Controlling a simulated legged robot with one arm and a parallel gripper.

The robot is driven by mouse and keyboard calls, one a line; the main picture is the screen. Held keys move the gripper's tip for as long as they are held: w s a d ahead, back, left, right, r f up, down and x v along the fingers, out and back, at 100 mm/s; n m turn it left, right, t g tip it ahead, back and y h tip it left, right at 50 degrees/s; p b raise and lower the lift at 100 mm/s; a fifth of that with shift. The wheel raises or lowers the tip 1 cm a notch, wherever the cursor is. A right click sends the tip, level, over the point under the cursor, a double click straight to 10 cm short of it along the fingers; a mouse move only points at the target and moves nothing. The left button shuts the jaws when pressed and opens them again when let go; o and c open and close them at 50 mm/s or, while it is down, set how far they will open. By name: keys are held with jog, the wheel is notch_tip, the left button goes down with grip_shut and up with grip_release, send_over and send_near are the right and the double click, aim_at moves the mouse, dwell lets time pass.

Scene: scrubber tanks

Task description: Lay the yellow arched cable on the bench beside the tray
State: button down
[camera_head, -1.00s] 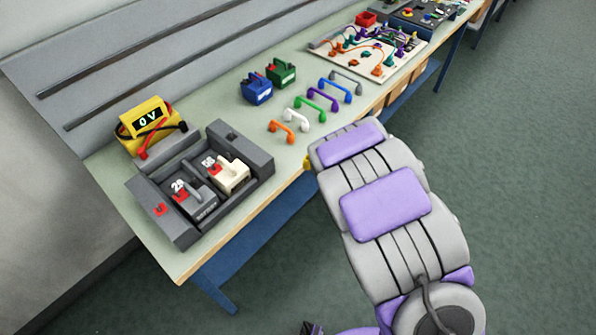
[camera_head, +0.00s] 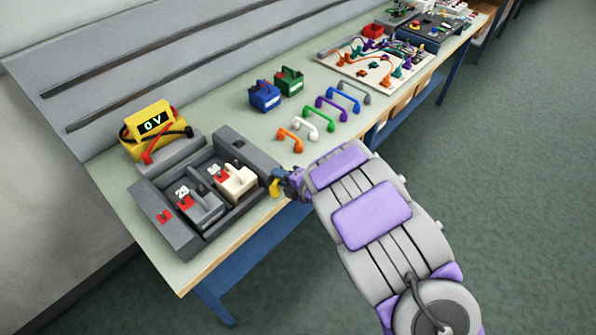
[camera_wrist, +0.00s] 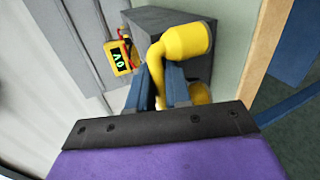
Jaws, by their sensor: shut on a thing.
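My gripper (camera_head: 283,183) is at the right end of the grey tray (camera_head: 167,228), near the bench's front edge. In the wrist view my gripper (camera_wrist: 160,85) is shut on the yellow arched cable (camera_wrist: 186,42). One thick rounded end of the cable sticks out past the blue fingers, and another yellow part shows behind them. In the head view only a small yellow bit of the cable (camera_head: 275,188) shows beside the tray's corner. Whether it touches the bench (camera_head: 227,258) cannot be told. The tray also shows behind the cable in the wrist view (camera_wrist: 165,17).
The tray holds a grey block (camera_head: 205,208) and a cream block (camera_head: 238,184). A yellow meter (camera_head: 152,125) stands behind it. Orange (camera_head: 290,139), white, green, purple and other arched cables stand to the right. Blue (camera_head: 264,96) and green boxes stand behind them. Bare bench lies between tray and orange cable.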

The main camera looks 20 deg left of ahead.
jog(key=w+d, duration=0.1)
jog(key=w, duration=0.1)
jog(key=w+d+f, duration=0.1)
jog(key=w, duration=0.2)
jog(key=w+d+b, duration=0.1)
jog(key=w, duration=0.2)
jog(key=shift+d+f, duration=0.25)
jog(key=shift+d+f+b, duration=0.25)
jog(key=shift+f+b, duration=0.3)
jog(key=shift+f, duration=0.65)
jog(key=shift+d+r, duration=0.25)
jog(key=shift+d, duration=0.75)
jog(key=c, duration=1.1)
grip_release()
jog(key=shift+a+f, duration=0.25)
jog(key=shift+a, duration=0.3)
jog(key=shift+a+f, duration=0.25)
jog(key=shift+a, duration=0.3)
jog(key=shift+o, duration=0.2)
jog(key=shift+d+r, duration=0.25)
jog(key=shift+d, duration=0.5)
jog(key=p+v, duration=0.2)
jog(key=v, duration=1)
jog(key=shift+o, duration=0.5)
jog(key=shift+a, duration=0.4)
jog(key=shift+o, duration=0.8)
jog(key=o, duration=0.6)
jog(key=shift+d, duration=0.35)
jog(key=shift+o, duration=1)
jog(key=shift+a, duration=0.15)
